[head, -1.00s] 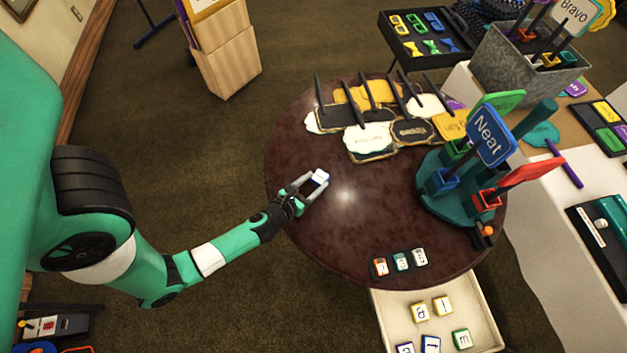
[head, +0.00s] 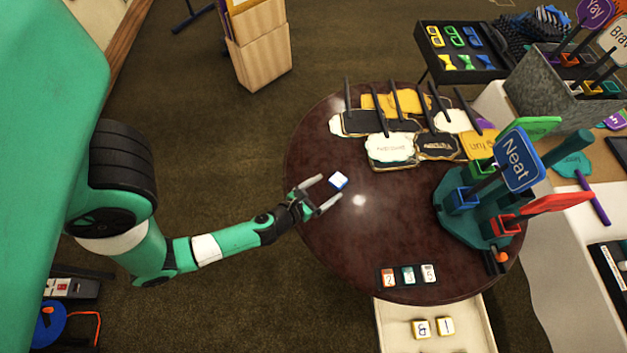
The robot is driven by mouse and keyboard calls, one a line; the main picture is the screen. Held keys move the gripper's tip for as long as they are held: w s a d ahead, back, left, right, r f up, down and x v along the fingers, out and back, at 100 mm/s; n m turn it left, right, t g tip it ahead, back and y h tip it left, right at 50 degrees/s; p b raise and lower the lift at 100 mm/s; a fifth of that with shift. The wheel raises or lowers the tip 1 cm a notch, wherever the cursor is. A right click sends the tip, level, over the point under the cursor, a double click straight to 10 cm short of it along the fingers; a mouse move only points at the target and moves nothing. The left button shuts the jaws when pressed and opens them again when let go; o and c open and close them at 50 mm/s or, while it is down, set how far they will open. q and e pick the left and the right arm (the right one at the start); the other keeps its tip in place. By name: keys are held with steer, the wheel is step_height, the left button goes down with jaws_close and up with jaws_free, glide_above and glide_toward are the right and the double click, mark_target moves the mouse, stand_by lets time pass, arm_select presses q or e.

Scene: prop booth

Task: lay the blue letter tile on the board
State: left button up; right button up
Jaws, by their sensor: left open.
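The blue letter tile (head: 338,181), with a white top and blue sides, lies on the round dark red table (head: 330,240), left of its middle. Its letter is too small to read. My left gripper (head: 329,190) is open at the table's left side. Its fingertips are close to the tile, which sits just at or past them; I cannot tell whether they touch it. A small black board (head: 419,278) lies near the table's front edge and carries an orange, a teal and a white-faced tile. My right gripper is not in view.
Paddle signs (head: 391,149) with black handles lie at the table's back. A teal stand (head: 460,222) with upright signs, one the blue "Neat" sign (head: 517,160), fills the right side. An open drawer (head: 385,335) with yellow tiles is below. The tabletop between tile and board is clear.

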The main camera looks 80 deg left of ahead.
arm_select(q)
steer(key=v, duration=0.7)
steer(key=shift+s+d, duration=0.25)
steer(key=shift+d, duration=0.05)
steer(key=shift+s+d+r, duration=0.25)
steer(key=shift+s+r, duration=0.1)
steer(key=shift+s, duration=0.2)
